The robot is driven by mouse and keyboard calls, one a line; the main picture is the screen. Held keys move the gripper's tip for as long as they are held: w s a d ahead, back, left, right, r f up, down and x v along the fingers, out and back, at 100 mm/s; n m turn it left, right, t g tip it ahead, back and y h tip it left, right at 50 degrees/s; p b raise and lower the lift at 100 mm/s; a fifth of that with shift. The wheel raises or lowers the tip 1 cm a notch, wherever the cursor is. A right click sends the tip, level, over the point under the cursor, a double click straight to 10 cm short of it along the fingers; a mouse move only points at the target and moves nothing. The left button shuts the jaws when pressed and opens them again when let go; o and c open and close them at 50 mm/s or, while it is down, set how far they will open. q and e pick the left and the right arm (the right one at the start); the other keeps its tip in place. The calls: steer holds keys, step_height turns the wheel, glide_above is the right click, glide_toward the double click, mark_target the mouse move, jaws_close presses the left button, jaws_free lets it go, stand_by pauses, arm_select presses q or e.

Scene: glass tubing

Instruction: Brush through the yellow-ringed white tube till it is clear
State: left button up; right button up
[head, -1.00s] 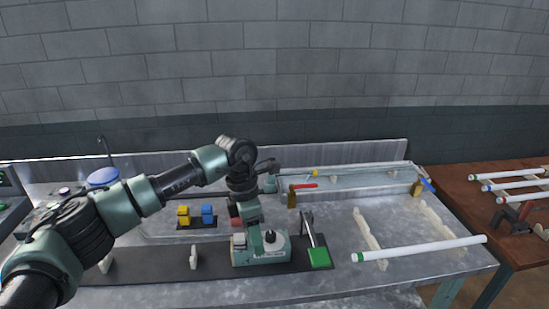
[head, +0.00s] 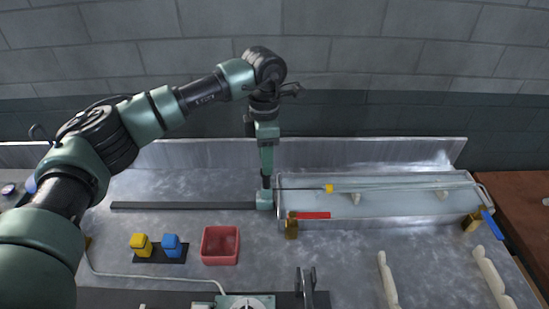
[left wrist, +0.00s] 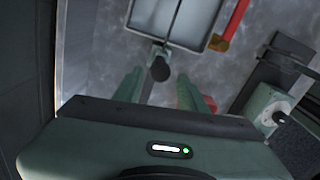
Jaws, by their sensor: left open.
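The yellow-ringed white tube (head: 400,185) lies lengthwise in the long metal trough (head: 350,222). Its yellow ring (head: 328,188) is at its left end. A thin dark rod (head: 300,188) runs left from that end toward my left gripper. My left gripper (head: 266,186) points down at the trough's left end, above a small pale green block (head: 264,202). In the left wrist view, my gripper's two green fingers (left wrist: 160,92) are apart. A dark knob (left wrist: 160,69) shows between and beyond them, in line with the rod. I see no contact with it. The brush's bristles are not visible.
A red-handled valve (head: 312,215) stands at the trough's front left, a blue-handled one (head: 492,225) at its right end. A red tray (head: 220,246), yellow block (head: 141,244) and blue block (head: 171,245) sit in front. A dark rail (head: 180,205) runs left.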

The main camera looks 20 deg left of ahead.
mark_target(266, 178)
arm_select(q)
steer(key=shift+w+f, duration=0.15)
steer(key=shift+w, duration=0.15)
steer(key=shift+f, duration=0.3)
steer(key=f+p, duration=0.1)
steer(key=f, duration=0.3)
steer(key=f+p, duration=0.1)
steer(key=shift+s+f+p, duration=0.3)
steer(key=shift+s+f, duration=0.05)
steer(key=shift+f, duration=0.05)
steer(key=shift+w+f, duration=0.15)
steer(key=shift+f, duration=0.3)
arm_select(e)
steer(key=r, duration=0.2)
steer(key=shift+s+r, duration=0.3)
steer(key=shift+r, duration=0.05)
arm_select(q)
jaws_close()
